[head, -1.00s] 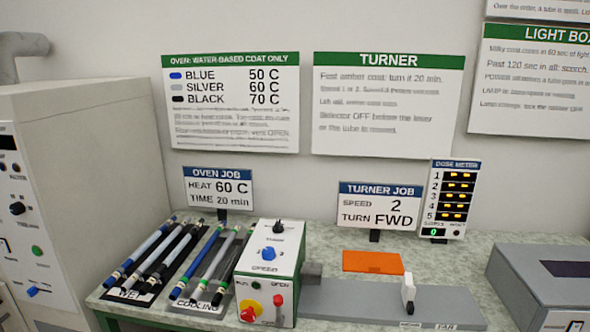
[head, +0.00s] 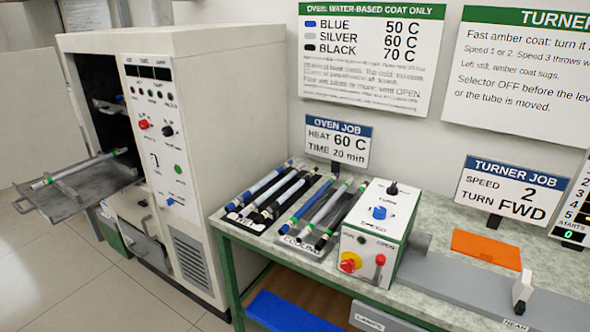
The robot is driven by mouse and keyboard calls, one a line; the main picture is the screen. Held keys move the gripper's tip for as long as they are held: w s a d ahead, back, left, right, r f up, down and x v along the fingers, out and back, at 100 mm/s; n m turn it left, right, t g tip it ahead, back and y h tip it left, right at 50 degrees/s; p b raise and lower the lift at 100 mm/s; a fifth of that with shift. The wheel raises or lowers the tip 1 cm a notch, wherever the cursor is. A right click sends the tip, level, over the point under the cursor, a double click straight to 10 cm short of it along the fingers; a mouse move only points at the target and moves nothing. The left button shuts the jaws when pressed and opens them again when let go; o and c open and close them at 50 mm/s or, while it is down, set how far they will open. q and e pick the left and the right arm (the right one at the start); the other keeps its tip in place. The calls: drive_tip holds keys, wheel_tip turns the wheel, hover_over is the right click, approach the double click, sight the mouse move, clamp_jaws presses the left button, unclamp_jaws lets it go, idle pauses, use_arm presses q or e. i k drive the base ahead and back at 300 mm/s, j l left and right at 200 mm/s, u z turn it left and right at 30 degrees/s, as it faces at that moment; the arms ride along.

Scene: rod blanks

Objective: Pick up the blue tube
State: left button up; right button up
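Two racks of tubes lie on the bench. In the cooling rack (head: 297,241), the leftmost tube is a dark blue tube (head: 311,203), with a silver tube (head: 329,204) and a dark tube (head: 342,213) to its right. Another pale tube (head: 75,168) with green bands lies on the pulled-out oven tray (head: 90,188). Neither of my grippers is in view.
The oven (head: 215,130) stands left with its chamber open and its tray sticking out. The turner box (head: 378,232) is close right of the cooling rack. An orange plate (head: 487,249) lies farther right. A blue bin (head: 290,312) sits under the bench.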

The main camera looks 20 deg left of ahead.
sight(236, 202)
drive_tip(key=i+j, duration=0.15)
drive_tip(key=j, duration=0.3)
drive_tip(key=i+j, duration=0.1)
drive_tip(key=j, duration=0.3)
drive_tip(key=i+j+z, duration=0.1)
drive_tip(key=j, duration=0.35)
drive_tip(key=i+j, duration=0.15)
drive_tip(key=j, duration=0.25)
drive_tip(key=i+j+z, duration=0.1)
drive_tip(key=j, duration=0.35)
